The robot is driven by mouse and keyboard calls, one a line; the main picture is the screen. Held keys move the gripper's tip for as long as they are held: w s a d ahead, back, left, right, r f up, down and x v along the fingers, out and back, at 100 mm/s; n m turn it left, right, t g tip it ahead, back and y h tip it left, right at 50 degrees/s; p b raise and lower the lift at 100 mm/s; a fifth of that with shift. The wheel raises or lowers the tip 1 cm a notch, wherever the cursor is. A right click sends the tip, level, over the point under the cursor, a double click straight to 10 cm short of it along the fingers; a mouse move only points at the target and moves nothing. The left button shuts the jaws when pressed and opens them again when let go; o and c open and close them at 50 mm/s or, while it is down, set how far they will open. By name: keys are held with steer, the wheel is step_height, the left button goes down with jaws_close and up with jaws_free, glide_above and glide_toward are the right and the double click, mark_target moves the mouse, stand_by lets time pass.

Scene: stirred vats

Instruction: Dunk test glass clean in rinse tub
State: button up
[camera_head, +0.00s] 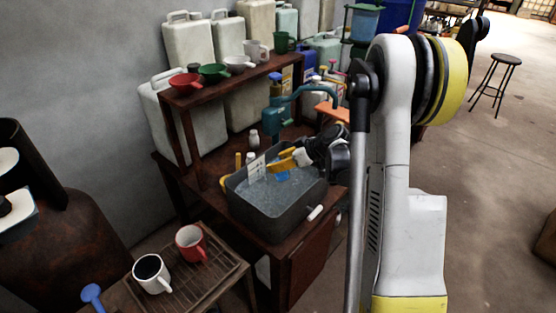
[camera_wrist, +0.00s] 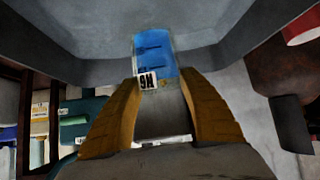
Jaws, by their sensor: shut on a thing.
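The rinse tub (camera_head: 262,216) is a grey open box with greyish water inside, standing on a brown wooden bench. My gripper (camera_head: 286,161), with yellow fingers, reaches into the tub's opening from the right. It is shut on the test glass (camera_head: 282,172), a small blue piece over the water. In the wrist view my gripper (camera_wrist: 162,85) has a yellow finger on each side of the glass (camera_wrist: 156,52), which is blue with dark marks and a white label. The tub's grey walls (camera_wrist: 75,55) surround it there. I cannot tell whether the glass touches the water.
A white marked card (camera_head: 257,168) stands at the tub's back left. A teal pump (camera_head: 277,120) stands behind the tub. A shelf (camera_head: 235,80) with funnels and mugs rises at the back. A red mug (camera_head: 191,243) and a white mug (camera_head: 151,273) sit on a front rack.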

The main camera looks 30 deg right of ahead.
steer(key=shift+f+b, duration=2.65)
steer(key=shift+f, duration=1.95)
steer(key=shift+f+b, duration=0.2)
steer(key=shift+b, duration=0.1)
step_height(320, 180, up, 17)
steer(key=p, duration=1.1)
steer(key=shift+r, duration=0.1)
